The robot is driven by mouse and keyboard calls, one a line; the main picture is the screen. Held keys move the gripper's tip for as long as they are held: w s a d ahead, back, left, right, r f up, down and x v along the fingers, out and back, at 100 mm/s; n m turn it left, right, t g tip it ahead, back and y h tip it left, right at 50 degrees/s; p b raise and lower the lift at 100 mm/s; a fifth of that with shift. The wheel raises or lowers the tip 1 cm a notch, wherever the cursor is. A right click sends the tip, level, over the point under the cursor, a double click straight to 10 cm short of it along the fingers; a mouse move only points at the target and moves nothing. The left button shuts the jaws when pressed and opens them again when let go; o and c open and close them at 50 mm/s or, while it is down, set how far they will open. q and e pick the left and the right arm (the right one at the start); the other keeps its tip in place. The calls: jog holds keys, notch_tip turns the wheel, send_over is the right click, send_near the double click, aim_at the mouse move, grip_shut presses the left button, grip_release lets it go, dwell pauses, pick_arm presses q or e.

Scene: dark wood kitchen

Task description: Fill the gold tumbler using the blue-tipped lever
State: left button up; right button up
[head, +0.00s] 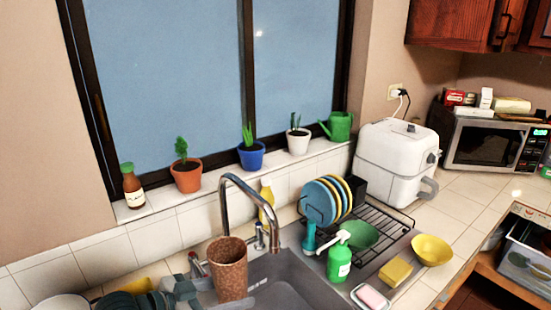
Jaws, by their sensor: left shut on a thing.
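The tumbler (228,272), speckled brown-gold, is upright at the left side of the sink, just in front of the tap. My left gripper (192,286) comes in from the lower left and is shut on the tumbler's left side. The tall metal tap (228,200) arches over the sink; its spout end hangs to the right of the tumbler's mouth. A small lever with a red tip (194,258) stands left of the tumbler. No water shows. My right gripper is out of view.
A green soap bottle (339,262), a dish rack (375,240) with plates, a yellow sponge (395,272) and a yellow bowl (432,250) crowd the sink's right side. A soap dish (371,298) sits in front. Potted plants line the windowsill (215,187).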

pick_arm(q)
jog(key=s+a+f+b, duration=0.1)
jog(key=s+a+b, duration=0.3)
jog(key=a, duration=0.7)
jog(key=shift+s+m, duration=0.3)
jog(key=shift+s, duration=0.1)
jog(key=shift+f, duration=0.15)
